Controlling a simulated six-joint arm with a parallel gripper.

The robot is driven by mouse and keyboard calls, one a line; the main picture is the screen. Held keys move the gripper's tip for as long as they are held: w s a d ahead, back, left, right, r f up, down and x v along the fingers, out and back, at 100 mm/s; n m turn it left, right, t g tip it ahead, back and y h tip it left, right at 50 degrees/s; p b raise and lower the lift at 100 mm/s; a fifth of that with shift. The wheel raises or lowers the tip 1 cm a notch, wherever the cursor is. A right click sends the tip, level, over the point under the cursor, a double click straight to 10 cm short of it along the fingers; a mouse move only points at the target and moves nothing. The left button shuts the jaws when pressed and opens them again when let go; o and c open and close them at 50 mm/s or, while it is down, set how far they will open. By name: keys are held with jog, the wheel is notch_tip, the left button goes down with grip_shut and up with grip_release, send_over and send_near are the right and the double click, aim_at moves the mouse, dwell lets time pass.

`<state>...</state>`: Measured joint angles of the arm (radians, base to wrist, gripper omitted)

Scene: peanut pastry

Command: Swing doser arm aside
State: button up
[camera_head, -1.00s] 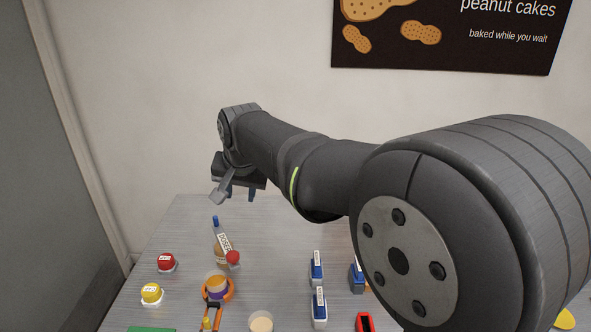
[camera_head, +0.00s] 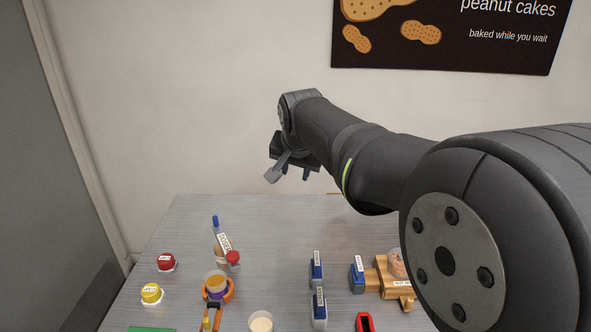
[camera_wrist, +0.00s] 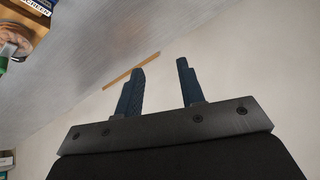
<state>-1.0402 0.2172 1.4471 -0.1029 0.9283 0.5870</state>
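The doser arm (camera_head: 224,242) is a white labelled bar at the left of the table in the head view. It has a blue end (camera_head: 215,222) at the back and a red knob (camera_head: 233,258) at the front.
Red (camera_head: 166,262) and yellow (camera_head: 151,293) buttons stand left of the doser. Blue-labelled blocks (camera_head: 317,268) stand mid-table, with a wooden fixture (camera_head: 386,278) to their right. A cream-filled cup (camera_head: 261,321) is in front. The table's back strip (camera_head: 270,215) is clear.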

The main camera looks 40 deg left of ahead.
aim_at(225, 243)
grip_shut()
jog(key=s+a+f+n+t+h, duration=0.1)
jog(key=s+a+f+n, duration=0.3)
jog(key=s, duration=0.6)
jog(key=s+a+f+n+t, duration=0.1)
jog(key=s+a+f, duration=0.1)
jog(key=s+f, duration=0.55)
jog(key=s+a+f+n+t+h, duration=0.1)
jog(key=s+a+f+n, duration=0.2)
jog(key=s, duration=0.8)
jog(key=x, duration=0.3)
jog(key=w+d+x, duration=0.1)
jog(key=x, duration=0.6)
jog(key=shift+w+d, duration=0.15)
jog(key=shift+w, duration=0.35)
jog(key=shift+w+d, duration=0.25)
jog(key=shift+w, duration=0.55)
